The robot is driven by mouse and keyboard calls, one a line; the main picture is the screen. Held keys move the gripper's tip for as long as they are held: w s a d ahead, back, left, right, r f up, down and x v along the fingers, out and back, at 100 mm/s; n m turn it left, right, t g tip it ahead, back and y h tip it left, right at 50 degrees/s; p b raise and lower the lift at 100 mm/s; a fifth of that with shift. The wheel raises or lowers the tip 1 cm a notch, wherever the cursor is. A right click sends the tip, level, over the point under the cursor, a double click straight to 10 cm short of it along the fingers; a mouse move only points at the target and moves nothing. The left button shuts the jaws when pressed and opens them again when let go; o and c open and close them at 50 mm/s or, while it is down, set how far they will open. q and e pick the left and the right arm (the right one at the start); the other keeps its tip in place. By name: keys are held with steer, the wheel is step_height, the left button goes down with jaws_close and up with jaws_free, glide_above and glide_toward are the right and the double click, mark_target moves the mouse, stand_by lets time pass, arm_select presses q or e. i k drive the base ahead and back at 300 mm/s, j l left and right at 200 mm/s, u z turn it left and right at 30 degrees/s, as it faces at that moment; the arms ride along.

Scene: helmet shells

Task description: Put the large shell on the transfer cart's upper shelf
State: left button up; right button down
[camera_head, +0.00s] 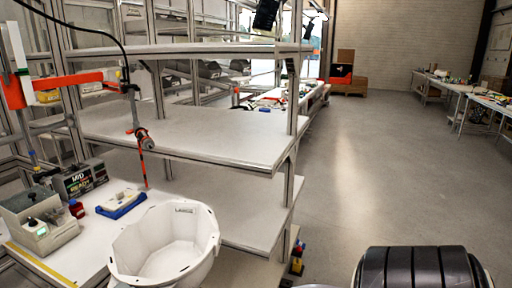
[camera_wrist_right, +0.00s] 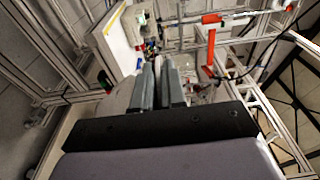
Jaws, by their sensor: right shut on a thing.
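The large shell (camera_head: 165,245) is a white, open, faceted bowl at the lower left of the head view, its opening facing up. It overlaps the front of the bench and part of the shelf unit. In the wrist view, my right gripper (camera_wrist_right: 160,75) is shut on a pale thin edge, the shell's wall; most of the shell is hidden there. A grey aluminium shelf unit stands behind the shell, with a top shelf (camera_head: 190,51), a middle shelf (camera_head: 190,135) and a lower shelf (camera_head: 240,208), all bare. I cannot tell whether it is the transfer cart. My left gripper is not in view.
The bench at left holds a grey device (camera_head: 38,222), a dark labelled box (camera_head: 80,180) and a blue-white tray (camera_head: 121,203). A tool (camera_head: 142,140) hangs from an orange arm (camera_head: 60,87) before the shelves.

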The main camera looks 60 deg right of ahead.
mark_target(244, 132)
steer(key=k+l+z, duration=0.1)
steer(key=l, duration=0.3)
steer(key=k+l+z, duration=0.15)
steer(key=l, duration=0.3)
steer(key=k+l+z, duration=0.1)
steer(key=l, duration=0.3)
